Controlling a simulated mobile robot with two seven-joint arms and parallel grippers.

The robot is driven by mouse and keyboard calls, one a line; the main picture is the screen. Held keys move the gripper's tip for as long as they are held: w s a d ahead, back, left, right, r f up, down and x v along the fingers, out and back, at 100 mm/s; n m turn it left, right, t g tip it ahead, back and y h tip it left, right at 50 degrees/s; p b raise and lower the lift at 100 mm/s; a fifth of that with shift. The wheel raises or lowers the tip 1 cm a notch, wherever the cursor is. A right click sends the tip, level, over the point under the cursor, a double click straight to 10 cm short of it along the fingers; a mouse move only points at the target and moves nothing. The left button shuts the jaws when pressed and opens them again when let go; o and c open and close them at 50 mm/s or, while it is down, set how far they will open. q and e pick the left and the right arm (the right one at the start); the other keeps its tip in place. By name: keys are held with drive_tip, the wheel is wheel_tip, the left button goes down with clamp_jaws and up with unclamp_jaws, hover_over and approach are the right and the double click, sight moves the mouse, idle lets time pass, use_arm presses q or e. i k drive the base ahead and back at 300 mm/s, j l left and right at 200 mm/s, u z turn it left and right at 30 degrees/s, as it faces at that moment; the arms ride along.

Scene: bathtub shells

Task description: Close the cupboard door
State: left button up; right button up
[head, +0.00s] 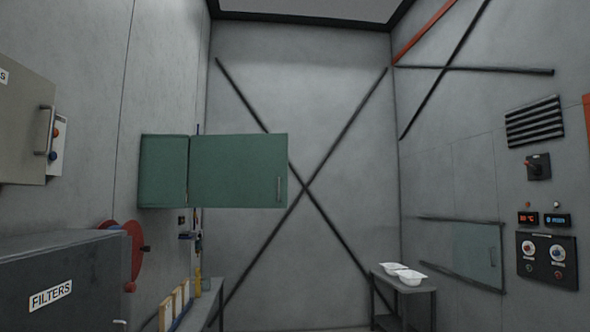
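A green cupboard (163,171) hangs on the left wall in the head view. Its green door (235,171) stands open, swung out from the wall into the room, with its face toward me. A small upright handle (279,190) sits near the door's free right edge. The inside of the cupboard is hidden. Neither of my grippers is in view.
A grey cabinet labelled FILTERS (50,296) and a beige wall box (25,125) stand close on the left. A bench (212,300) runs below the cupboard. White shells (411,277) lie on a small table (420,289) at right. The middle looks clear.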

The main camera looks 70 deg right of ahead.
sight(241, 171)
drive_tip(key=j+z, duration=0.15)
drive_tip(key=z, duration=0.25)
drive_tip(key=i+j+z, duration=0.1)
drive_tip(key=z, duration=0.3)
drive_tip(key=j+z, duration=0.2)
drive_tip(key=z, duration=0.2)
